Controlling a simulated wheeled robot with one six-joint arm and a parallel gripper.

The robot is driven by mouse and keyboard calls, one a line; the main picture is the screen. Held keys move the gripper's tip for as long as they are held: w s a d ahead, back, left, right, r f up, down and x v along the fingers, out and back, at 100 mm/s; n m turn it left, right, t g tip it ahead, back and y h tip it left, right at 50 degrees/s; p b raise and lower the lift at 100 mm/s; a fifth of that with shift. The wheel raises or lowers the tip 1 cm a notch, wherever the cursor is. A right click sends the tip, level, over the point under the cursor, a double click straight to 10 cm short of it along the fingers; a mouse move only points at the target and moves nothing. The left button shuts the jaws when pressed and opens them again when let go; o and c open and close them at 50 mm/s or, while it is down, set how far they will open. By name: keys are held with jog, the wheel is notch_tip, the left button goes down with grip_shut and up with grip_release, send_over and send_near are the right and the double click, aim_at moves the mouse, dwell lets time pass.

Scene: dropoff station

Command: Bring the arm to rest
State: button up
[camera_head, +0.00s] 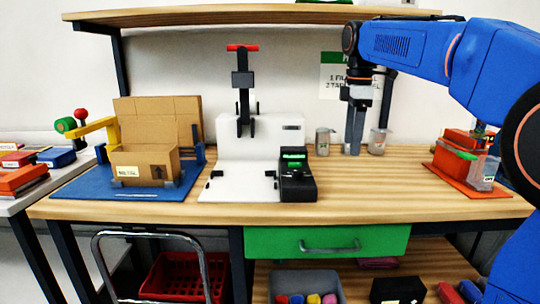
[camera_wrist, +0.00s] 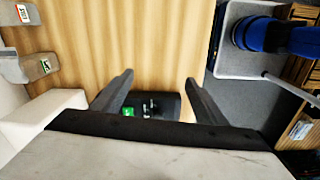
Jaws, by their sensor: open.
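My blue arm (camera_head: 410,45) reaches in from the right in the head view and bends down at its wrist. My gripper (camera_head: 355,150) hangs fingers down over the back of the wooden bench, beside the metal cans. In the wrist view my gripper (camera_wrist: 160,78) shows two dark fingers spread apart with nothing between their tips. Whether the fingertips clear the bench top by much is hard to tell.
A white press station (camera_head: 235,165) with a black box with a green display (camera_head: 297,175) stands mid-bench. Metal cans (camera_head: 323,142) stand near my gripper. An open cardboard box (camera_head: 145,165) is left, an orange tray (camera_head: 470,185) right. A shelf (camera_head: 230,14) is overhead. The front right bench is clear.

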jog(key=s+d+f+m+t, duration=0.2)
jog(key=s+f+m, duration=0.6)
jog(key=s+f, duration=0.5)
jog(key=s+d+f+m+t, duration=0.2)
jog(key=s+d+f+m, duration=0.2)
jog(key=s+f+m, duration=0.4)
jog(key=s+f, duration=0.5)
jog(key=s, duration=0.6)
jog(key=shift+s+d+f+m, duration=0.25)
jog(key=shift+s+f+m, duration=0.05)
jog(key=shift+f, duration=0.1)
